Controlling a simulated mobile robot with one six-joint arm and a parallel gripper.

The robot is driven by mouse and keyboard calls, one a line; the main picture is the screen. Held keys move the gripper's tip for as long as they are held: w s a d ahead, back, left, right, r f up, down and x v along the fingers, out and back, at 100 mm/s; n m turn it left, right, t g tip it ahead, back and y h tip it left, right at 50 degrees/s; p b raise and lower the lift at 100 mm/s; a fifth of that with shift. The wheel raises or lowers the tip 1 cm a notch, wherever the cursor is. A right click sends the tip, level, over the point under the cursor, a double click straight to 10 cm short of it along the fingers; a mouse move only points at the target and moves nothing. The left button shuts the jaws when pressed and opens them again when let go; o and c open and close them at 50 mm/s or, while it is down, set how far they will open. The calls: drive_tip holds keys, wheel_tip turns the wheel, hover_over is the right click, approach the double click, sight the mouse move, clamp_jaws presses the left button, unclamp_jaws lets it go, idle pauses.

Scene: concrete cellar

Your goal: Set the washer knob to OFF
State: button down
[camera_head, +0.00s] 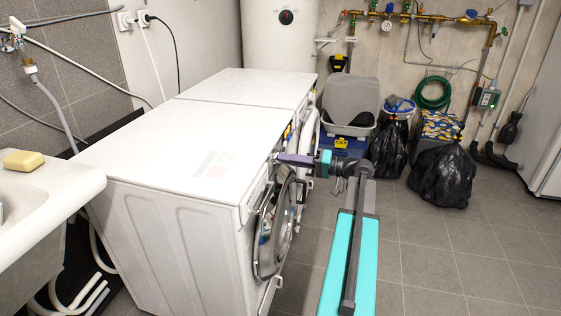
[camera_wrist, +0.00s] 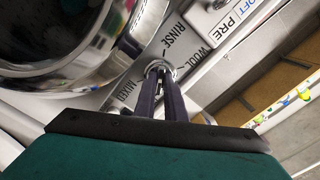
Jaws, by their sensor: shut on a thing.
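The white washer (camera_head: 172,160) stands at the left in the head view, seen from above. Its round front door (camera_head: 275,232) faces right. My gripper (camera_head: 281,158) reaches the upper front panel, where the knob is hidden from this view. In the wrist view my gripper (camera_wrist: 159,78) has its two dark fingers shut on the silvery round knob (camera_wrist: 157,65). Labels RINSE, WOOL and MIXED surround the knob. No OFF label can be read, and I cannot tell which setting the knob points to.
The door rim (camera_wrist: 95,60) is close to my fingers at the left in the wrist view. A sink (camera_head: 45,195) with yellow soap (camera_head: 22,160) is at the left. Black bags (camera_head: 443,178) and a grey bin (camera_head: 350,105) stand by the back wall. The right floor is clear.

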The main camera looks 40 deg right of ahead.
drive_tip(key=shift+n+b, duration=2.1)
drive_tip(key=shift+b, duration=1.15)
drive_tip(key=shift+n+b, duration=0.8)
drive_tip(key=shift+b, duration=0.7)
drive_tip(key=shift+n+b, duration=1.5)
drive_tip(key=shift+b, duration=0.8)
drive_tip(key=shift+n+b, duration=1.4)
drive_tip(key=shift+b, duration=0.9)
drive_tip(key=c, duration=1.7)
unclamp_jaws()
drive_tip(key=shift+v, duration=3.5)
